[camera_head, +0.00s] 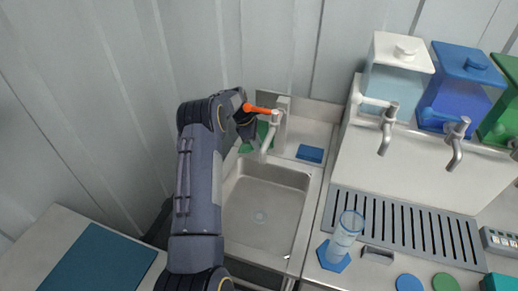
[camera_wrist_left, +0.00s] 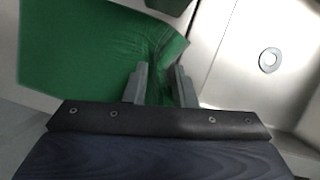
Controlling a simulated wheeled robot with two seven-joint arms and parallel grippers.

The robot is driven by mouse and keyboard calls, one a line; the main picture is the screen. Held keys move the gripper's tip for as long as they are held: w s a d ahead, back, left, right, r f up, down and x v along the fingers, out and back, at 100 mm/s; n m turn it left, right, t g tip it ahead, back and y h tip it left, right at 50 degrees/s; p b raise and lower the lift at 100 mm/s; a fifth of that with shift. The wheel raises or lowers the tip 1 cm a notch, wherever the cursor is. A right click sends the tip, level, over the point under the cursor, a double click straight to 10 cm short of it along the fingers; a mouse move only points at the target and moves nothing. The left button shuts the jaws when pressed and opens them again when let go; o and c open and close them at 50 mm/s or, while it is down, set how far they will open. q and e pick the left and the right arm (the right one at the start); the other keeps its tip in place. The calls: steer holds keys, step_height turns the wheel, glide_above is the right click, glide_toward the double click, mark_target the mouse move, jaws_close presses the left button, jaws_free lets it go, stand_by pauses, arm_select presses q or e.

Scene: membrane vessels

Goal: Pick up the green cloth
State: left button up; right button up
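The green cloth (camera_wrist_left: 85,45) fills the upper left of the left wrist view and creases into folds that run down between my left fingers. My left gripper (camera_wrist_left: 161,72) is closed around these bunched folds, with a finger on each side. In the head view, only part of the cloth (camera_head: 262,130) shows, behind the tap at the back of the sink. My left gripper (camera_head: 250,132) is beside the tap there, and its fingertips are hard to make out. My right gripper is not in view.
The steel sink (camera_head: 262,205) lies in front of my left gripper. The tap with an orange lever (camera_head: 258,109) stands close by it. A blue sponge-like block (camera_head: 310,154) is right of the tap. Dispensers (camera_head: 400,75), a drip grate (camera_head: 400,222) and a clear cup (camera_head: 347,228) are farther right.

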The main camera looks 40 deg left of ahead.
arm_select(q)
steer(key=shift+s+f, duration=0.1)
steer(key=shift+f, duration=0.05)
jaws_close()
step_height(320, 180, up, 12)
steer(key=p, duration=0.5)
step_height(320, 180, up, 9)
stand_by(0.3)
